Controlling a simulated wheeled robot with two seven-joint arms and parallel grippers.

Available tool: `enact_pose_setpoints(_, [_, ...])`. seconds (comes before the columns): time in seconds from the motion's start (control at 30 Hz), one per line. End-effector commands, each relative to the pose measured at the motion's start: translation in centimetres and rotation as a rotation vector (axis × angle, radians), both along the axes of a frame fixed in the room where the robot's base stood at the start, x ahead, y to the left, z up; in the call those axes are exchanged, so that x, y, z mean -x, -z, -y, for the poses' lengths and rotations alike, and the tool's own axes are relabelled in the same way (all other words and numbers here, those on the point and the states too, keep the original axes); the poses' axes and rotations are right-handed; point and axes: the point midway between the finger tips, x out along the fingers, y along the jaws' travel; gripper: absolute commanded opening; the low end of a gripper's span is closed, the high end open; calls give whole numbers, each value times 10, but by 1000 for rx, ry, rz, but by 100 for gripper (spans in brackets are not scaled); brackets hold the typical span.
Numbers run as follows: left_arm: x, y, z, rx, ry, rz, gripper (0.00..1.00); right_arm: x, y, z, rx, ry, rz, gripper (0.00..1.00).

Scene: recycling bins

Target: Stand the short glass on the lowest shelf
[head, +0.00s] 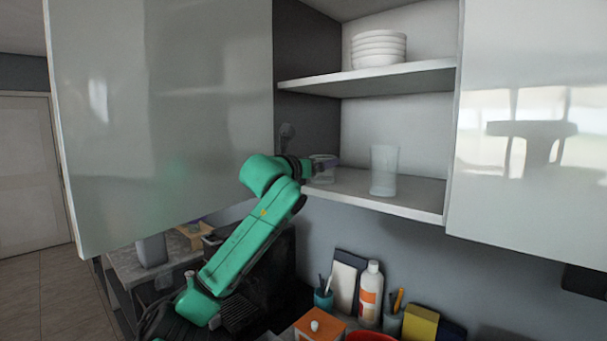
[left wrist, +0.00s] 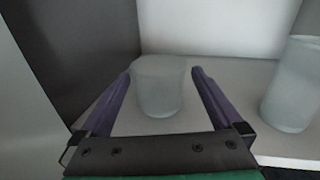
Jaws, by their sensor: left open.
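The short glass (head: 324,168) stands upright on the lowest shelf (head: 410,203) of the open wall cabinet, near the shelf's left end. It is clear and frosty, and part of it is hidden by my gripper in the head view. In the left wrist view the short glass (left wrist: 159,86) stands between and a little beyond the two purple fingers. My left gripper (head: 326,166) is open, and its fingers (left wrist: 160,80) are spread with a gap to the glass on each side. My right gripper is not in view.
A tall glass (head: 384,170) stands to the right on the same shelf; it also shows in the left wrist view (left wrist: 292,88). White bowls (head: 378,49) are stacked on the upper shelf (head: 370,78). An open cabinet door (head: 160,110) is on the left. A bottle (head: 370,295) and cups stand below.

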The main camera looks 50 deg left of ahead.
Motion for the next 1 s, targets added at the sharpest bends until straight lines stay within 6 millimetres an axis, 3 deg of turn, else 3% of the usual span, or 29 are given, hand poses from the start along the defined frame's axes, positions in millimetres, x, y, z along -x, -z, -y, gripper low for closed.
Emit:
enact_pose_setpoints(0.03, [11, 10, 2, -7, -4, 1, 100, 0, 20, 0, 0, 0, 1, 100])
enact_pose_setpoints(0.2, [52, 12, 16, -7, -4, 2, 100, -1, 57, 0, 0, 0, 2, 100])
enact_pose_setpoints(0.4, [86, 6, 27, -1, -1, 1, 100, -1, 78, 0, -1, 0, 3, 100])
enact_pose_setpoints(1.0, [90, 0, 28, 0, 0, 1, 100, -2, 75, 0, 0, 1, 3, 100])
